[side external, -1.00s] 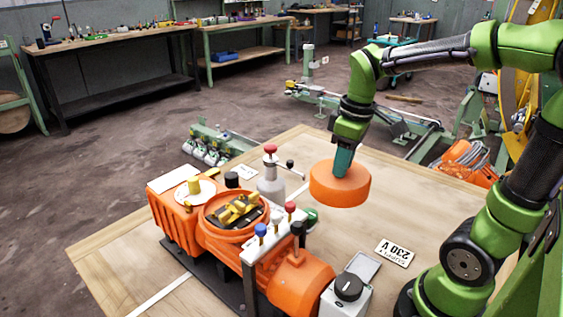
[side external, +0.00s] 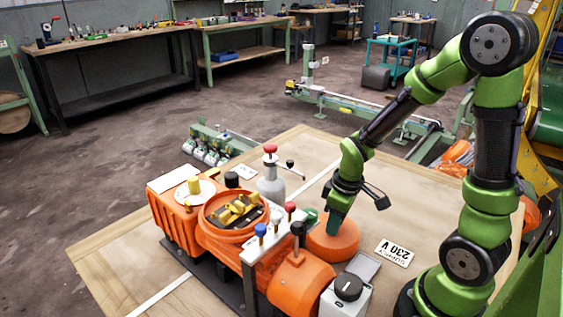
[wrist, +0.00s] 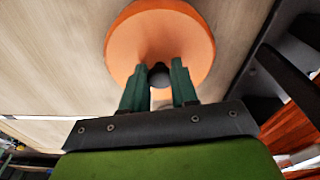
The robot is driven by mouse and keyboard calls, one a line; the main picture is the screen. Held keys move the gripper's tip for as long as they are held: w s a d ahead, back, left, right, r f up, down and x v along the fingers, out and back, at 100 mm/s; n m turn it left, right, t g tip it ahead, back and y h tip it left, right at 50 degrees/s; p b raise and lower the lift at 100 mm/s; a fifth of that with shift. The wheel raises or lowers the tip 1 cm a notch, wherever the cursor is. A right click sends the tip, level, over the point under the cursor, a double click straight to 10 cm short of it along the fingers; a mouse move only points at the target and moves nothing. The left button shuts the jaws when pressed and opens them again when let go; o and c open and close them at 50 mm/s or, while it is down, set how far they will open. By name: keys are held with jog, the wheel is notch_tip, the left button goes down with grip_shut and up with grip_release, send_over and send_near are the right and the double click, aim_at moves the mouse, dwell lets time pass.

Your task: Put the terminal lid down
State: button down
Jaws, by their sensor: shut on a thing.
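The terminal lid (side external: 335,243) is a round orange disc, low at the wooden table just right of the orange machine. In the side view I cannot tell whether it touches the table top. My gripper (side external: 338,221) is above the lid and points down. In the wrist view the lid (wrist: 160,35) shows with a dark knob (wrist: 160,75) at its centre, and my gripper's green fingers (wrist: 159,82) are shut on the knob. The machine's round terminal opening (side external: 233,212) is uncovered, with yellow parts inside.
The orange machine (side external: 180,215) with coloured knobs stands left of the lid. The table top (side external: 430,205) is clear at the back right.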

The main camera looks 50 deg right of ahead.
aim_at(339, 231)
jog(key=shift+f, duration=0.15)
jog(key=c, duration=0.9)
grip_release()
jog(key=shift+f, duration=0.1)
jog(key=shift+o, duration=0.2)
notch_tip(339, 231, up, 11)
jog(key=s, duration=0.1)
jog(key=s+a+r+m+t+y, duration=0.1)
jog(key=s+a+r+m+t, duration=0.2)
jog(key=a+r+m+t, duration=0.2)
jog(key=a+r+m, duration=0.1)
jog(key=a+r, duration=0.2)
jog(key=r, duration=0.1)
jog(key=shift+s+a+t+y, duration=0.3)
jog(key=shift+a+t+y, duration=0.1)
